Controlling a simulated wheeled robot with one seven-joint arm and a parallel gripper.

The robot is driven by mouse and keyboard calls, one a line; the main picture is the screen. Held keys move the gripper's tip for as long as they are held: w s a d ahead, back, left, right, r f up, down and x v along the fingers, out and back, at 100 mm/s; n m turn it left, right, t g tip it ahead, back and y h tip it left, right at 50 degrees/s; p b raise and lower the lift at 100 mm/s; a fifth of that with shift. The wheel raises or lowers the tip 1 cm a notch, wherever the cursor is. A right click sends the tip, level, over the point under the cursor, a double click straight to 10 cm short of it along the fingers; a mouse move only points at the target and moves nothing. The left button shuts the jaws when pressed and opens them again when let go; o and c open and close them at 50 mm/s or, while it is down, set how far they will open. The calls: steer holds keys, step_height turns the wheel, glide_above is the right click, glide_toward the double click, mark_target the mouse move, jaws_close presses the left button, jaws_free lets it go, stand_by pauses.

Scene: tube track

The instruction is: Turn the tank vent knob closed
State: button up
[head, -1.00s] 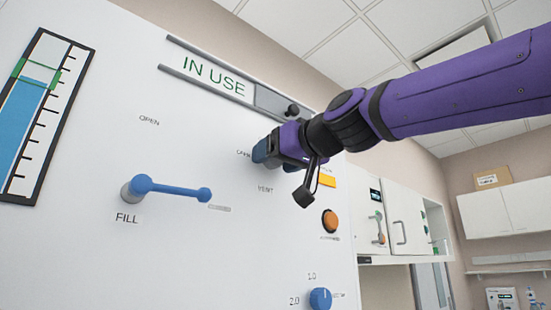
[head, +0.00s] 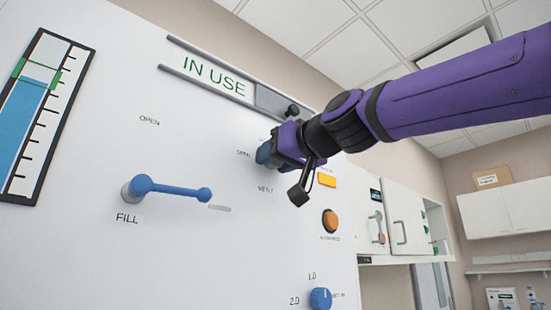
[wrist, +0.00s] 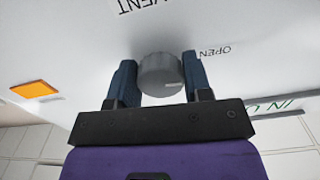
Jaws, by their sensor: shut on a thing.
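The vent knob (wrist: 160,75) is a grey round knob on the white panel, seen between my two blue fingers in the wrist view. A pale mark on its face points right, toward the OPEN label (wrist: 214,51). The VENT label (wrist: 140,5) is at the top, upside down. My gripper (wrist: 159,80) is shut on the knob. In the head view my gripper (head: 264,154) is at the panel, above and left of the orange button, and hides the knob.
The panel also carries a blue FILL lever (head: 175,189), a level gauge (head: 40,115) with blue liquid and a green bracket, an IN USE slider sign (head: 225,80), an orange button (head: 330,221) and a blue dial (head: 320,298). Cabinets (head: 400,220) stand beyond at right.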

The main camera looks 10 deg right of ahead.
steer(key=m, duration=0.8)
steer(key=shift+m, duration=0.3)
steer(key=m, duration=0.4)
steer(key=shift+s+a+r, duration=0.1)
steer(key=shift+m, duration=2.3)
steer(key=o, duration=0.9)
steer(key=shift+r, duration=0.1)
steer(key=v, duration=1.1)
